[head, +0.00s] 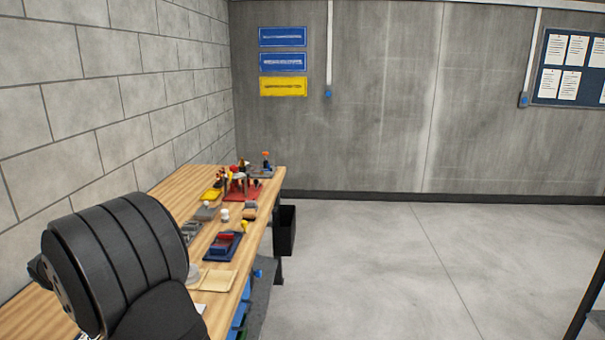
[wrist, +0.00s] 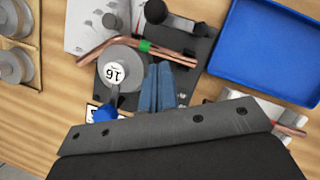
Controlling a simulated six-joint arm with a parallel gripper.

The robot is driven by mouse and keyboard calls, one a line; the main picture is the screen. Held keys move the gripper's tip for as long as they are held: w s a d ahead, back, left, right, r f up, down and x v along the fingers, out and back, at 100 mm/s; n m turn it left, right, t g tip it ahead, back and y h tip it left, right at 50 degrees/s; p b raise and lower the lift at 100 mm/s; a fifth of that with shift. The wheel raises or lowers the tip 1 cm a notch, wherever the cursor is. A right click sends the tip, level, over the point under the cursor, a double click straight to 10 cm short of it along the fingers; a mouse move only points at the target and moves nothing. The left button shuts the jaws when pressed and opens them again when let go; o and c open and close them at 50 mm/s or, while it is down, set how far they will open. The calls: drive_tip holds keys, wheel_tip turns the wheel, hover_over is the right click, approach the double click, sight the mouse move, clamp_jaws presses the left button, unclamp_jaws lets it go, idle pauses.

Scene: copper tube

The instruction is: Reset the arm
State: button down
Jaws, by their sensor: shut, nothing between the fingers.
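My gripper (wrist: 158,66) shows in the wrist view. Its two blue-grey fingers are side by side, shut with nothing between them. A bent copper tube (wrist: 113,44) with a green band (wrist: 145,45) lies just beyond the fingertips. It passes along a grey round former marked 16 (wrist: 118,90) on a dark plate. I cannot tell whether the fingertips touch anything. In the head view my dark arm link fills the lower left, and my gripper is out of sight.
A blue tray (wrist: 262,50) lies at the right in the wrist view. Grey spools (wrist: 12,65) sit at the left edge. In the head view the wooden bench (head: 175,185) runs along the block wall, with a red stand (head: 242,190) and small items.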

drive_tip(key=shift+s+d+n+t, duration=0.1)
drive_tip(key=shift+s+n+t, duration=0.1)
drive_tip(key=shift+s+n, duration=0.3)
drive_tip(key=shift+s+d+n+t, duration=0.1)
drive_tip(key=shift+s+n+t, duration=0.1)
drive_tip(key=shift+n, duration=0.5)
drive_tip(key=s+n+y, duration=0.1)
drive_tip(key=n, duration=0.1)
drive_tip(key=s+n+t, duration=0.1)
drive_tip(key=n, duration=0.1)
drive_tip(key=shift+s+a+y, duration=0.1)
drive_tip(key=shift+s+y, duration=0.1)
drive_tip(key=shift+y, duration=0.2)
drive_tip(key=s+n, duration=0.1)
drive_tip(key=n, duration=0.1)
drive_tip(key=s+d+n+y, duration=0.1)
drive_tip(key=n, duration=0.1)
drive_tip(key=shift+s+n+y, duration=0.25)
drive_tip(key=shift+n+y, duration=0.05)
drive_tip(key=shift+n, duration=0.1)
drive_tip(key=shift+s+a, duration=0.15)
drive_tip(key=shift+s, duration=0.3)
